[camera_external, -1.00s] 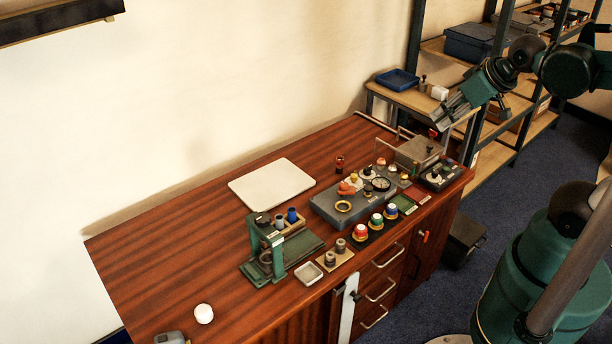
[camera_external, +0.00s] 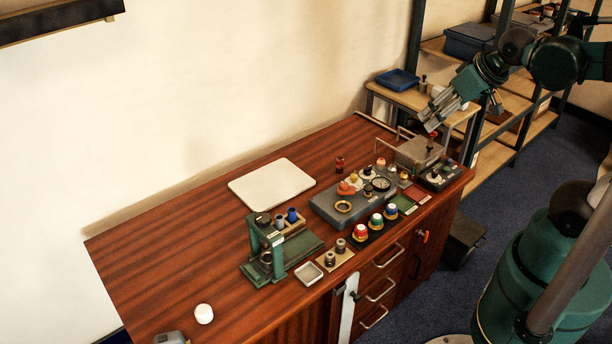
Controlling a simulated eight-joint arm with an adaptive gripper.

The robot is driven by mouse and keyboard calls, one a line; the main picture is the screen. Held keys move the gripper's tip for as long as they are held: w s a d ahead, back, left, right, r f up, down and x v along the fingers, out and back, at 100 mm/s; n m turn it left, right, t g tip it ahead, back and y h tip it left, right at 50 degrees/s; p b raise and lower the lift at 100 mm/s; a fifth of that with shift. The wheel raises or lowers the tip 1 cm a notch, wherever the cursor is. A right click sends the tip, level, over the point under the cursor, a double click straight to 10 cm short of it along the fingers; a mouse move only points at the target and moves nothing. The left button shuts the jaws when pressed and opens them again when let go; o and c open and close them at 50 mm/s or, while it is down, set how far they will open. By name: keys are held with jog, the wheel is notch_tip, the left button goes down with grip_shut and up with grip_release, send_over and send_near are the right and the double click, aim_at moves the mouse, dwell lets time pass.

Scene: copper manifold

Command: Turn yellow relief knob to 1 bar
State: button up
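A grey manifold box (camera_external: 323,211) sits on the right part of the wooden bench. On its top are an orange-red knob (camera_external: 346,188), a small yellow knob (camera_external: 353,178), a brass ring (camera_external: 343,206) and a round gauge (camera_external: 380,184). The yellow knob is too small for its setting or any scale marks to be read. My gripper (camera_external: 430,122) hangs in the air above the bench's back right end, tilted down to the left, near a grey metal box (camera_external: 418,151). It is well apart from the yellow knob. I cannot tell how far its fingers are apart.
Several coloured caps (camera_external: 376,220) stand in front of the manifold. A green press (camera_external: 265,250) and a white mat (camera_external: 271,184) lie to the left. A small control box (camera_external: 438,177) is at the right end. The bench's left half is mostly clear.

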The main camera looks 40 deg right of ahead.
jog(key=w+m, duration=0.1)
jog(key=w, duration=0.1)
jog(key=m+g+p, duration=0.3)
jog(key=m+g, duration=0.3)
jog(key=m, duration=0.7)
send_over(355, 175)
notch_tip(355, 175, down, 22)
jog(key=shift+w+f+m+g, duration=0.1)
jog(key=shift+f+m+g, duration=0.2)
jog(key=shift+f+m, duration=0.15)
jog(key=shift+f, duration=0.15)
jog(key=shift+f+b, duration=0.6)
jog(key=shift+f, duration=3.2)
jog(key=shift+c, duration=0.3)
